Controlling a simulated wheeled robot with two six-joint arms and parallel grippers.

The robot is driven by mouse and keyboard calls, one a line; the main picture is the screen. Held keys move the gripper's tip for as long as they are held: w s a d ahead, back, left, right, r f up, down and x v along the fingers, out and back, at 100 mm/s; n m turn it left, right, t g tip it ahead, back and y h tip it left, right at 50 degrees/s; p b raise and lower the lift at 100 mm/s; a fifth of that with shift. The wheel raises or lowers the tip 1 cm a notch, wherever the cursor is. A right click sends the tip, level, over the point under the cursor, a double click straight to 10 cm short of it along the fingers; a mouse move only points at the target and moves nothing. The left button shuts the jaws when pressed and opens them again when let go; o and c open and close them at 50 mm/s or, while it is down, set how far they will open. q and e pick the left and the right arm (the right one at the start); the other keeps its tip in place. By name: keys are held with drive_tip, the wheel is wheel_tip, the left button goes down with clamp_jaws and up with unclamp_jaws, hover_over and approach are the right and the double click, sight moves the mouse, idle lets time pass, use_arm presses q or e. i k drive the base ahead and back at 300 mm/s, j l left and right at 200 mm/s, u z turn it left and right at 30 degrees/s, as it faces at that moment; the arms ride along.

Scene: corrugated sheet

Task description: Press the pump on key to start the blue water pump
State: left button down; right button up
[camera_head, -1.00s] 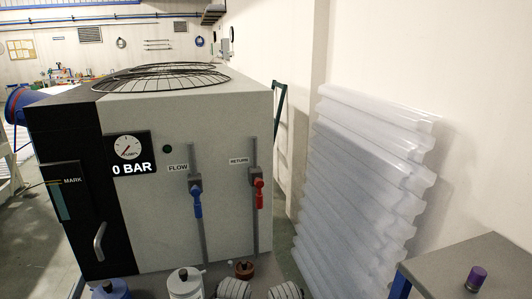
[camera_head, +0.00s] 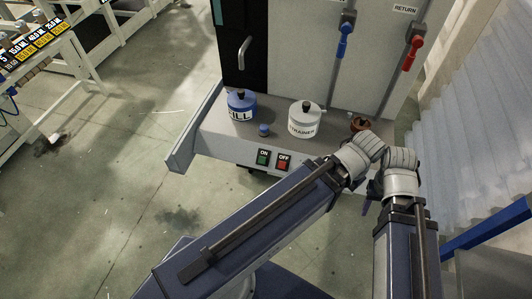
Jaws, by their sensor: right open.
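The green ON key (camera_head: 263,157) sits on the front face of the pump shelf, left of the red OFF key (camera_head: 284,162). Above them on the shelf stand a blue pot marked FILL (camera_head: 241,105) and a white pot marked STRAINER (camera_head: 304,119). No part clearly reads as the blue water pump itself. My right gripper (camera_head: 370,204) shows only as small dark parts beside my arm joints, right of the keys and apart from them. It is open, and its tips are mostly hidden. I see no left gripper.
A small blue knob (camera_head: 264,130) and a brown fitting (camera_head: 359,124) are on the shelf. Blue (camera_head: 344,42) and red (camera_head: 412,53) valve handles hang above. Translucent corrugated sheets (camera_head: 455,150) lean at the right.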

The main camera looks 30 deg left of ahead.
sight(262, 161)
drive_tip(key=u, duration=0.35)
drive_tip(key=j+u, duration=0.15)
drive_tip(key=u, duration=0.2)
drive_tip(key=j+u, duration=0.1)
drive_tip(key=u, duration=0.25)
drive_tip(key=i, duration=0.4)
